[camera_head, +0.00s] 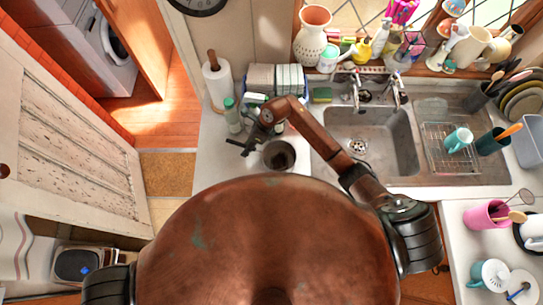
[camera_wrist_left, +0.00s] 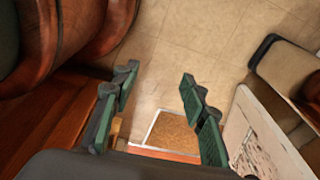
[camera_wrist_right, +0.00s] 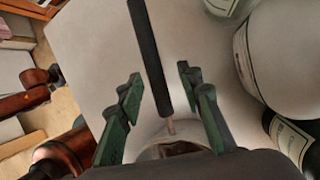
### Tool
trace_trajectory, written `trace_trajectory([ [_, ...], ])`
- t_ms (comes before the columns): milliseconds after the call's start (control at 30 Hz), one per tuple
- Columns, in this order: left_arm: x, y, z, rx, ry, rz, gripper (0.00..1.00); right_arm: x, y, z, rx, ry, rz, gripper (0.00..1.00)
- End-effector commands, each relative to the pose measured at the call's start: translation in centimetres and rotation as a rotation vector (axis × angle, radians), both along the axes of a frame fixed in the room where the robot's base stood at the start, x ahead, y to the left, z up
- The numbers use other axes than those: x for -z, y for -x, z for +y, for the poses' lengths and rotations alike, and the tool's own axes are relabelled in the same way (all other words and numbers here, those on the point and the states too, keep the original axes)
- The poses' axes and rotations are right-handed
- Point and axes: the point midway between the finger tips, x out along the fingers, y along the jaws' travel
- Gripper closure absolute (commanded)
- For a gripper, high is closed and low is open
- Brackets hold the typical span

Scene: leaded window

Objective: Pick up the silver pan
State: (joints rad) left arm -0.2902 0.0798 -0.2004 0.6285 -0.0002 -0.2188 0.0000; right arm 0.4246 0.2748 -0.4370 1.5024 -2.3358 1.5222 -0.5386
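The silver pan (camera_head: 280,155) is a small round pan on the white counter left of the sink. In the right wrist view the pan's rim (camera_wrist_right: 178,143) shows at the bottom, partly hidden by my gripper. Its long black handle (camera_wrist_right: 148,45) lies between my right gripper's fingers. My right gripper (camera_head: 243,147) is open, close beside the pan, with a gap on each side of the handle. My left gripper (camera_wrist_left: 157,80) is open and empty above the tiled floor; its fingers do not show in the head view.
Bottles (camera_head: 232,116) and a paper towel roll (camera_head: 217,84) stand just behind my right gripper. A dish rack (camera_head: 275,80) and a green sponge (camera_head: 321,95) sit at the back. The sink (camera_head: 375,135) is to the right. A worn white door (camera_head: 75,150) stands at left.

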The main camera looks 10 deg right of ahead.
Motion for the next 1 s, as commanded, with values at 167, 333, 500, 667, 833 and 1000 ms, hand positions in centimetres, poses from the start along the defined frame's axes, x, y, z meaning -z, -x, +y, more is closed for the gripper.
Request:
trace_trajectory([
  [167, 0.1, 0.9, 0.0, -0.002, 0.000, 0.011, 0.60, 0.0, 0.0, 0.0, 0.000, 0.000, 0.000, 0.78],
  [333, 0.2, 1.9, 0.1, -0.005, -0.002, 0.024, 0.60, 0.0, 0.0, 0.0, 0.000, 0.000, 0.000, 0.90],
  [500, 0.2, 2.1, 0.1, -0.005, -0.002, 0.027, 0.60, 0.0, 0.0, 0.0, 0.000, 0.000, 0.000, 1.00],
  [667, 0.2, 1.8, 0.1, -0.005, -0.002, 0.024, 0.60, 0.0, 0.0, 0.0, 0.000, 0.000, 0.000, 1.00],
  [833, 0.1, 1.5, 0.1, -0.005, -0.001, 0.020, 0.60, 0.0, 0.0, 0.0, 0.000, 0.000, 0.000, 1.00],
  [1000, 0.1, 1.3, 0.1, -0.003, -0.001, 0.017, 0.60, -0.1, 0.0, 0.0, 0.000, -0.001, 0.000, 1.00],
])
